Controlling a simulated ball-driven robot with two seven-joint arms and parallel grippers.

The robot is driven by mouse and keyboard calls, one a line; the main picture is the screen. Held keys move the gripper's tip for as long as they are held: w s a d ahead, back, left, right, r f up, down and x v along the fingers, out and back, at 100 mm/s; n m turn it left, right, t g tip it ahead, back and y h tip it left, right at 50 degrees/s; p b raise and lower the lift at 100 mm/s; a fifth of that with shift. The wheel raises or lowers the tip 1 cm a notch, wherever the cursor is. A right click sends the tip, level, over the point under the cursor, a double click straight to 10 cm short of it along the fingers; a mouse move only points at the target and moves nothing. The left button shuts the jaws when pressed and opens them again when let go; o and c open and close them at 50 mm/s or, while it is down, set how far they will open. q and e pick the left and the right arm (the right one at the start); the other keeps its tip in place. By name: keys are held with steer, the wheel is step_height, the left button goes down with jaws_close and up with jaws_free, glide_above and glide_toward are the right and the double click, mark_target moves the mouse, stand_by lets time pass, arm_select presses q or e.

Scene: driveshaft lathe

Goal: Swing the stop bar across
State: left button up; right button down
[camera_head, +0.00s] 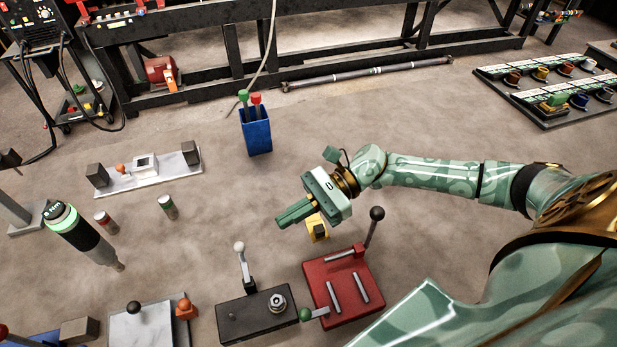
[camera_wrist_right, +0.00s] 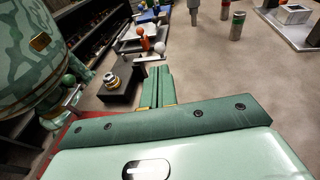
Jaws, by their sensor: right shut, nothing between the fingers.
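My right gripper (camera_head: 296,213) is shut and empty, held above the floor near a small yellow block (camera_head: 318,228); its closed green fingers also show in the wrist view (camera_wrist_right: 158,88). The red plate (camera_head: 345,312) stands in front of it, carrying silver bars and an upright lever with a black ball (camera_head: 377,213). A short grey bar with a green knob (camera_head: 305,314) sits at the plate's left edge; I cannot tell for certain which bar is the stop bar. The green knob also shows in the wrist view (camera_wrist_right: 68,80). My left gripper is not in view.
A dark block (camera_head: 256,316) with a white-ball lever (camera_head: 240,247) stands left of the red plate. A blue holder (camera_head: 256,133) with red and green handles is behind. A green-ringed tool (camera_head: 75,232) stands at left.

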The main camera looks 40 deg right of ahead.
mark_target(243, 261)
steer(key=x, duration=0.7)
steer(key=shift+d, duration=0.1)
